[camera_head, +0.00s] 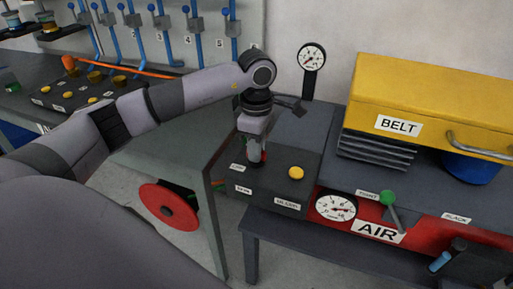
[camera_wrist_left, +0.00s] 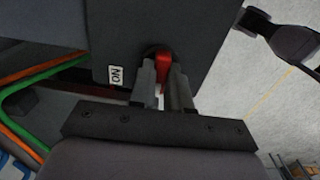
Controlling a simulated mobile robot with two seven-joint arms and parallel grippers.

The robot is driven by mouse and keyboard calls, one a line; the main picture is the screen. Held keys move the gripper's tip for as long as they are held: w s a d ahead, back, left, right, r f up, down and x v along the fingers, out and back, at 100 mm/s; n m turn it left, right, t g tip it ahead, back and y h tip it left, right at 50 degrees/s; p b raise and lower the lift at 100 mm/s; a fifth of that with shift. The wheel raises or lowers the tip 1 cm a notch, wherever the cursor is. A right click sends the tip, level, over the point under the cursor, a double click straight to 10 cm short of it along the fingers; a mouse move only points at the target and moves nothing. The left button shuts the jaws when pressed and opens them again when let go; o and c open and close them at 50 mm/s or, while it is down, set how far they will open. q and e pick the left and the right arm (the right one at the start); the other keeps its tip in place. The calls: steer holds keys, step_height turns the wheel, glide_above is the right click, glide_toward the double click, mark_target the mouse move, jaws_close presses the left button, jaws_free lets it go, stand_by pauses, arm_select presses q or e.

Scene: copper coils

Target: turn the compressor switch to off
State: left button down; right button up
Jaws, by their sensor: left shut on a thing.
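The compressor switch (camera_head: 263,156) is a small red handle on top of a dark control box (camera_head: 275,180). It also shows as a red piece in the left wrist view (camera_wrist_left: 163,62). My left gripper (camera_head: 256,157) points down at the box and is shut on the red handle. In the wrist view its two fingers (camera_wrist_left: 163,75) stand on either side of the handle. A white "ON" label (camera_wrist_left: 116,75) lies to the left of the handle there. The fingers hide part of the handle, so its exact turn is hard to tell. My right gripper is not in view.
A yellow button (camera_head: 296,173) sits on the box, right of the switch. A gauge (camera_head: 312,57) stands behind. A yellow BELT case (camera_head: 435,95), a red AIR panel (camera_head: 410,245) and a green-knobbed lever (camera_head: 388,198) are at right. A red wheel (camera_head: 168,207) is below left.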

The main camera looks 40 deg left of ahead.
arm_select(q)
steer(key=n, duration=0.3)
steer(key=shift+n, duration=2.3)
steer(key=c, duration=1.1)
jaws_free()
steer(key=shift+r, duration=0.15)
step_height(320, 180, up, 7)
steer(key=shift+b, duration=0.35)
